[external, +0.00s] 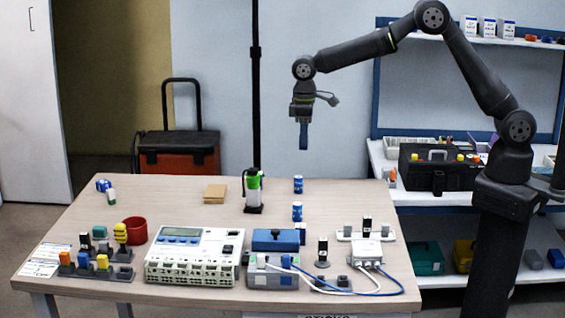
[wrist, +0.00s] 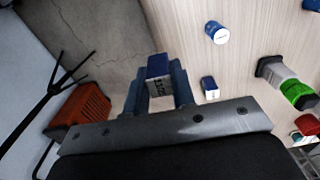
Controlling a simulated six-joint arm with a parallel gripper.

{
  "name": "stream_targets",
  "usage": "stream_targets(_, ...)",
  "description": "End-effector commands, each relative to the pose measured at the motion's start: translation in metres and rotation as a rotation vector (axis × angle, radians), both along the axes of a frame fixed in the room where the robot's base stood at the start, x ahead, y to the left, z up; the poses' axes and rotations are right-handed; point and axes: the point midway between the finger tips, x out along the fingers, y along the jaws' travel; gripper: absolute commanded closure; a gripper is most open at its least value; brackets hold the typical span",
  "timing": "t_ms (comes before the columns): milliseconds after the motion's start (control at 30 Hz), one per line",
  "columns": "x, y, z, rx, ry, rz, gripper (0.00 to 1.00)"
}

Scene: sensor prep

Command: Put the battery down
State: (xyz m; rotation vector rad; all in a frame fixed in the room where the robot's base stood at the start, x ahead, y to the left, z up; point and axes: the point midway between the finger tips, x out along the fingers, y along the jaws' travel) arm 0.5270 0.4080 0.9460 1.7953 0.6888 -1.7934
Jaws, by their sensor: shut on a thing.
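My gripper (external: 303,144) is high above the back part of the table, pointing straight down. In the wrist view its two blue-grey fingers (wrist: 159,88) are shut on a battery (wrist: 158,70) with a dark blue end and a white printed label. The battery is in the air, clear of the tabletop (external: 235,222). In the external view the battery cannot be told apart from the blue fingers.
Blue-and-white cylinders (external: 298,184) (external: 297,211) stand below my gripper. A green-and-white bottle-like item (external: 253,187) stands left of them, near a tan square pad (external: 215,194). Devices, including a white control unit (external: 193,255), crowd the front.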

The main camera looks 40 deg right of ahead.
Motion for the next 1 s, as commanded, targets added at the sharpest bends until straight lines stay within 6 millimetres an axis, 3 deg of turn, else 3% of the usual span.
stream_targets(33,-0.005,0.012,0.005,0.001,-0.001,0.021,0.99)
stream_targets(233,-0.017,0.037,0.008,-0.001,0.001,0.055,0.99)
stream_targets(700,-0.047,0.128,-0.050,-0.001,0.001,0.055,0.99)
stream_targets(1000,-0.051,0.140,-0.067,-0.002,0.002,0.052,0.99)
